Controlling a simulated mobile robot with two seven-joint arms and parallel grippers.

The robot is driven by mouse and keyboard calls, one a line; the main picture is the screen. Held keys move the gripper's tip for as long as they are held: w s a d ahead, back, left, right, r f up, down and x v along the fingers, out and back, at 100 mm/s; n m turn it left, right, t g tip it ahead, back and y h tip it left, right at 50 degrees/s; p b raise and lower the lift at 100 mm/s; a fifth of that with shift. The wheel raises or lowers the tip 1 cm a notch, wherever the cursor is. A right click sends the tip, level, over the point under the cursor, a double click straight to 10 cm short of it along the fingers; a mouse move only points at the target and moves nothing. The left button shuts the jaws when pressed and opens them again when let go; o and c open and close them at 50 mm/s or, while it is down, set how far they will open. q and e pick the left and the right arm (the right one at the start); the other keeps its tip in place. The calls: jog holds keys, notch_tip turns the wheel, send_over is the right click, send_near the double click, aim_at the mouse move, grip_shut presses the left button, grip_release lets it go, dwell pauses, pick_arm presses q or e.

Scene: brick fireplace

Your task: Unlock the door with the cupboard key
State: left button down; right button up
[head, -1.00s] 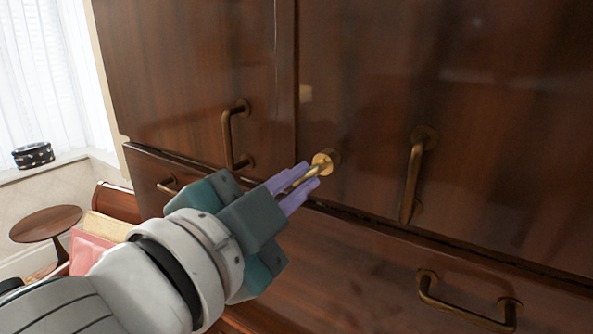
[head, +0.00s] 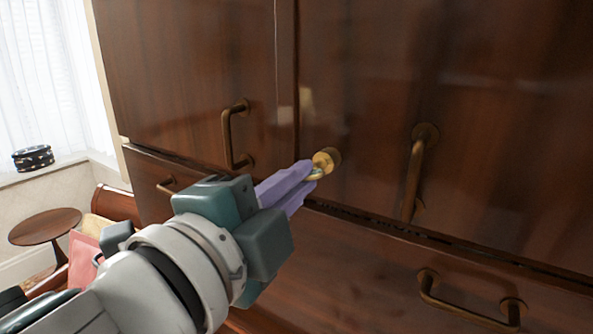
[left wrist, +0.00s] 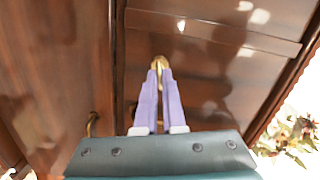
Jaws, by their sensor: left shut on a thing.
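The wooden cupboard door (head: 400,80) fills the right of the head view and looks closed. A brass lock cylinder (head: 334,157) sticks out near its lower left corner. My left gripper (head: 312,172) is shut on the small golden key (head: 318,173), at the lock. The key's front end meets the lock, and how deep it sits is hidden. In the left wrist view the purple fingers (left wrist: 159,85) are close together, with brass (left wrist: 159,61) at their tips. I cannot tell key from lock there. My right gripper is not in view.
Bronze handles are on this door (head: 415,172), on the left door (head: 230,135) and on the drawer below (head: 470,308). A round wooden table (head: 45,226) stands at the far left, and a dark round box (head: 33,157) sits on the windowsill.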

pick_arm(q)
jog(key=shift+m, duration=1.3)
jog(key=c, duration=1.4)
grip_release()
jog(key=shift+m, duration=0.5)
jog(key=shift+c, duration=0.2)
jog(key=o, duration=0.5)
jog(key=shift+s+b, duration=0.1)
jog(key=shift+b, duration=0.2)
